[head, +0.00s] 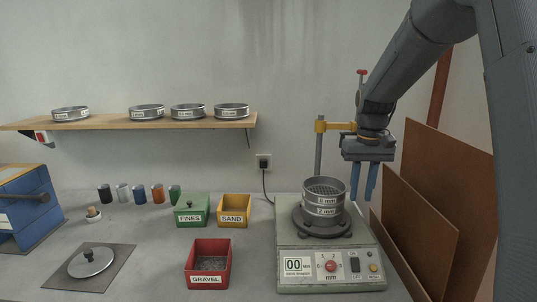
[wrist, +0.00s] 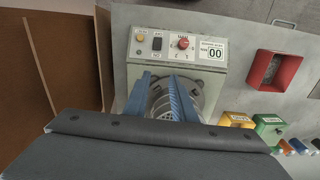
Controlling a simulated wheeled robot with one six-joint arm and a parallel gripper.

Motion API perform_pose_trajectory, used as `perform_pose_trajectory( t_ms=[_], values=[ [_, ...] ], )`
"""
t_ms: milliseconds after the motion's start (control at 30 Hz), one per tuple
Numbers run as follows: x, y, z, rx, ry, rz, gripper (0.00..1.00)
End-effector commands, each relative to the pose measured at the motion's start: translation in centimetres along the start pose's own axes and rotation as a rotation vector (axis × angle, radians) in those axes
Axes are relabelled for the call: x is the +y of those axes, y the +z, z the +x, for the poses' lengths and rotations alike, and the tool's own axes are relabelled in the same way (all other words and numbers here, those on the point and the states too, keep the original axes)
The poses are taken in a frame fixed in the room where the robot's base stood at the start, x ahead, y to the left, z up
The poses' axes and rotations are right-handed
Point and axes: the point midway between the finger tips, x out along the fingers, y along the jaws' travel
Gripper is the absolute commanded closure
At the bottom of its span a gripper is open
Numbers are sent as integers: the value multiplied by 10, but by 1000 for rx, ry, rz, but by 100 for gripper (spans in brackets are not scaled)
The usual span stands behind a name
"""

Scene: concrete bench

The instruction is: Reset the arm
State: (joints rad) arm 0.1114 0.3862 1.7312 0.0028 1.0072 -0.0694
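My gripper (head: 364,194) hangs from my arm at the right in the head view, its two blue fingers pointing down with a gap between them and nothing held. It is up and to the right of the sieve stack (head: 324,197), which sits on the sieve shaker (head: 330,268). In the wrist view my gripper (wrist: 160,82) shows its fingers apart, partly hiding the sieve stack (wrist: 194,90) behind them. The shaker (wrist: 205,78) shows its switch, red knob and 00 display there.
Brown boards (head: 421,212) lean close to the right of my gripper. A post with a yellow clamp (head: 332,126) stands behind the shaker. Red GRAVEL (head: 208,281), green FINES (head: 192,219) and yellow SAND (head: 233,219) boxes are left. A shelf (head: 100,125) holds several sieves. A lid (head: 91,264) lies on a mat.

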Motion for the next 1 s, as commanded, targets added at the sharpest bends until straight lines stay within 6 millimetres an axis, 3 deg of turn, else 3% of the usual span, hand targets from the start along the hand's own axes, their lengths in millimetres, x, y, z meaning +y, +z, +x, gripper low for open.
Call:
perform_pose_trajectory(
  t_ms=[267, 467, 567, 800, 1000],
  values=[
    [-13, 32, 24, 15, 0, -7, 76],
    [-25, 71, 50, 34, 1, -16, 76],
    [-33, 101, 68, 48, 0, -22, 76],
    [-51, 193, 119, 90, -2, -38, 76],
    [-55, 229, 136, 107, -4, -42, 76]
  ],
)
